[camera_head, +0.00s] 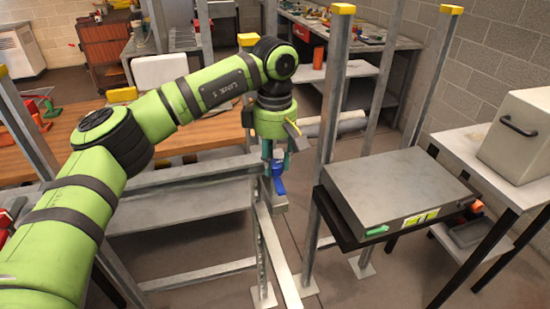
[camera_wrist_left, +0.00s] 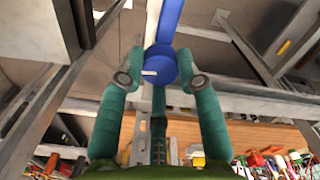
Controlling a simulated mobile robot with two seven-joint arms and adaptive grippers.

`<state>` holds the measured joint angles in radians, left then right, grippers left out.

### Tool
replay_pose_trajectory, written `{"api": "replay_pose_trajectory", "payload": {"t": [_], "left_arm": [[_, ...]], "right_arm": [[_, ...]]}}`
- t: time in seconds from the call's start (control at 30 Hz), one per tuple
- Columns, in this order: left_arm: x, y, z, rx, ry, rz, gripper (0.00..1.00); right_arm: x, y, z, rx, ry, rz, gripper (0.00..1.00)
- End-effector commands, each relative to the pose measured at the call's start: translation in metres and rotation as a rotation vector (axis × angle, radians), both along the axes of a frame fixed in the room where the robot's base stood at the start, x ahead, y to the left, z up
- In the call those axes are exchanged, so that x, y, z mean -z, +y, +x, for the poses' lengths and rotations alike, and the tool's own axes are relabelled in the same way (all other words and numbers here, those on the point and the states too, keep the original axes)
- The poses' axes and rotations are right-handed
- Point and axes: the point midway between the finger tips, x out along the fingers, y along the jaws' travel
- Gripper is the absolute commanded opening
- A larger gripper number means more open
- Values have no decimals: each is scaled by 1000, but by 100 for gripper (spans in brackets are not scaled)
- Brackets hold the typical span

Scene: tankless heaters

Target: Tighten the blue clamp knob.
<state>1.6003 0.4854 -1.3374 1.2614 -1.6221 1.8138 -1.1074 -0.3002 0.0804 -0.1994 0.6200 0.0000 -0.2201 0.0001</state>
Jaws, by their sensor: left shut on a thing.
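The blue clamp knob (camera_wrist_left: 160,66) sits between the fingertips of my left gripper (camera_wrist_left: 160,70) in the left wrist view, with a blue bar running from it to the top edge. In the head view the blue clamp (camera_head: 278,178) shows below my left gripper (camera_head: 277,162), at the metal frame's upright post. The teal fingers are closed on the knob from both sides. Part of the knob is hidden by the fingers in the head view. My right gripper is not in view.
A grey flat box (camera_head: 395,190) rests on a black shelf to the right. Yellow-capped metal posts (camera_head: 330,110) stand close to the right of my left gripper. A wooden workbench (camera_head: 190,130) with tools lies behind. A white box (camera_head: 520,140) stands on the far right table.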

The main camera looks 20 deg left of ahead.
Motion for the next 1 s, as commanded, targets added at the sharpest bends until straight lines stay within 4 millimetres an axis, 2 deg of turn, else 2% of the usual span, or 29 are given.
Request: {"api": "replay_pose_trajectory", "payload": {"t": [0.13,0.17,0.2,0.23,0.53,0.67,0.77,1.0], "left_arm": [[2,0,-1,-1,5,2,2],[2,0,-1,-1,5,2,38],[2,0,-1,-1,5,2,55],[2,0,-1,-1,5,2,58],[0,0,0,-2,1,0,58],[-9,0,0,-2,-2,-1,58],[-24,0,1,-3,-3,-1,58],[-76,-1,1,-3,-2,0,58]], "right_arm": [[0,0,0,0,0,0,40],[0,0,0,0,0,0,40],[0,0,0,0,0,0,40],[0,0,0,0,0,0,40],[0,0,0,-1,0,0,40],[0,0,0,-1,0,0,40],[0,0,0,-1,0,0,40],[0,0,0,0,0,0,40]]}}
